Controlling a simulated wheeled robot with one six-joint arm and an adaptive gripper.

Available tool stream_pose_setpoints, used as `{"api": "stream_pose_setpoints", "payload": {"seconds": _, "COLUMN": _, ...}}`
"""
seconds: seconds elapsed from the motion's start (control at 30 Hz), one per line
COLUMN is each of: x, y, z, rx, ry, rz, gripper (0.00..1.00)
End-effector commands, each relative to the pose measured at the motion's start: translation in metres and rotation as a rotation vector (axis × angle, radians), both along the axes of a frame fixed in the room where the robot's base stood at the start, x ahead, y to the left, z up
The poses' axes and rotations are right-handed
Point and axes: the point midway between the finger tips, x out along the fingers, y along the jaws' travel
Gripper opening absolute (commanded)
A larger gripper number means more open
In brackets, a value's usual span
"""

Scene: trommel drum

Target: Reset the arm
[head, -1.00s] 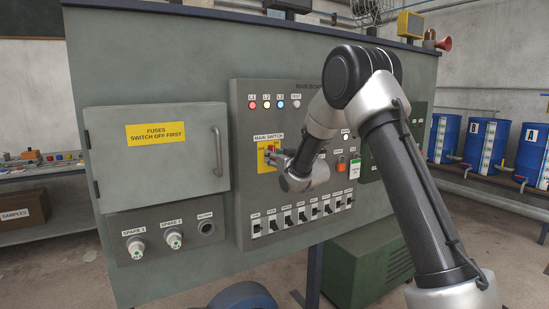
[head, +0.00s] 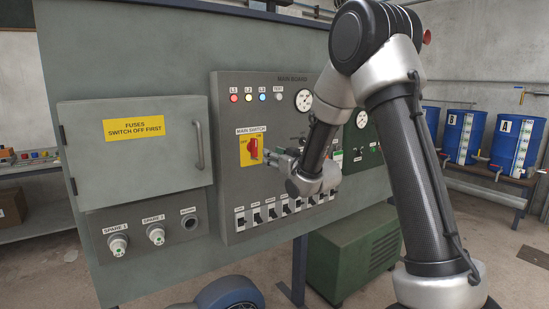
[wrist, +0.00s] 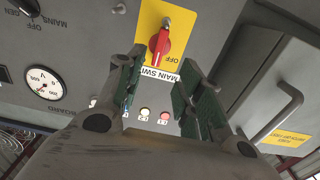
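My arm reaches in front of the grey main board (head: 225,200) in the head view. My gripper (head: 270,157) is just right of the yellow main switch plate with its red handle (head: 253,149). In the wrist view the red handle (wrist: 158,42) shows beyond the fingertips, apart from them, on the yellow plate (wrist: 175,17). The two fingers of my gripper (wrist: 157,80) are spread with nothing between them but the view of the board. My forearm and wrist hide part of the board's right side in the head view.
A fuse cabinet (head: 140,160) with a protruding handle (head: 198,145) is left of the board. A row of black breakers (head: 272,213) lies below my gripper. A green box (head: 350,255) stands on the floor. Blue barrels (head: 465,135) stand at the right.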

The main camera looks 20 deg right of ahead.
Motion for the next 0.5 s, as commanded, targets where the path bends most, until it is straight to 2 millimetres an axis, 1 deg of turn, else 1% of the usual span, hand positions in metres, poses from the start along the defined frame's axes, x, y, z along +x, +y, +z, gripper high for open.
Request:
{"api": "stream_pose_setpoints", "payload": {"seconds": 0.1, "x": -0.003, "y": -0.001, "z": 0.000, "rx": 0.000, "ry": 0.000, "rz": 0.000, "gripper": 0.37}}
{"api": "stream_pose_setpoints", "payload": {"seconds": 0.37, "x": -0.003, "y": -0.001, "z": -0.002, "rx": -0.006, "ry": 0.006, "rz": -0.001, "gripper": 0.37}}
{"api": "stream_pose_setpoints", "payload": {"seconds": 0.47, "x": -0.003, "y": -0.004, "z": -0.021, "rx": -0.038, "ry": 0.078, "rz": -0.012, "gripper": 0.37}}
{"api": "stream_pose_setpoints", "payload": {"seconds": 0.5, "x": -0.004, "y": -0.007, "z": -0.035, "rx": -0.060, "ry": 0.136, "rz": -0.022, "gripper": 0.37}}
